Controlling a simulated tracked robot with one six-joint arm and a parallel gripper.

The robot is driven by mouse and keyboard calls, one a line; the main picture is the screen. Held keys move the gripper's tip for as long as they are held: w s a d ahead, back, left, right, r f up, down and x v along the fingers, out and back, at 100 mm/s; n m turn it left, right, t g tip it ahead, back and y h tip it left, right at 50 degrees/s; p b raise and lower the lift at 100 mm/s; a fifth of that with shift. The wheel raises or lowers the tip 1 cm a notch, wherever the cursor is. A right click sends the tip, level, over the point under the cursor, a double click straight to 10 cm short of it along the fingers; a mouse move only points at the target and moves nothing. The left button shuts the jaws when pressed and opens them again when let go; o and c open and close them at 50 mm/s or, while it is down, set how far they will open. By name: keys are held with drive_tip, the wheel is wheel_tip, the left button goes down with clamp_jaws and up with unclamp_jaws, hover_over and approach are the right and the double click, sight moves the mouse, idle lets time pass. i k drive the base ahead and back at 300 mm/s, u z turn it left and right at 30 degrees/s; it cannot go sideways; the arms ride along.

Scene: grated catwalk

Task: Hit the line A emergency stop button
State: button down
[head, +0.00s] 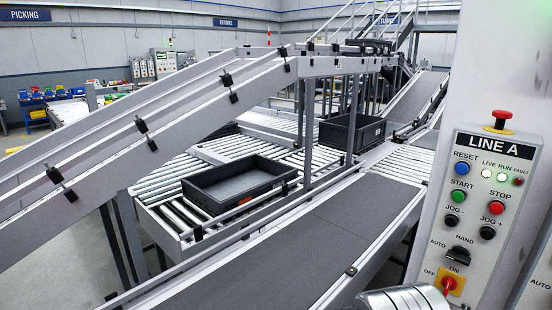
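The line A control panel (478,235) stands at the right, a pale box on a grey column, labelled LINE A. A red mushroom-shaped button (502,117) on a yellow base sits at its top, above the label. It looks like the emergency stop, though no label for it is readable. Lower on the panel is a smaller round red STOP button (497,208). My gripper cannot be seen. A rounded silvery piece at the bottom edge, left of the panel's foot, may be part of my arm.
The panel also has a blue RESET button (462,168), a green START button (458,196), black jog buttons, a HAND/AUTO selector and a red-on-yellow ON/OFF switch (452,284). Conveyors (310,240) fill the middle; dark totes (240,184) sit on the rollers.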

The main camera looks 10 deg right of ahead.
sight(501, 116)
drive_tip(key=z, duration=1.35)
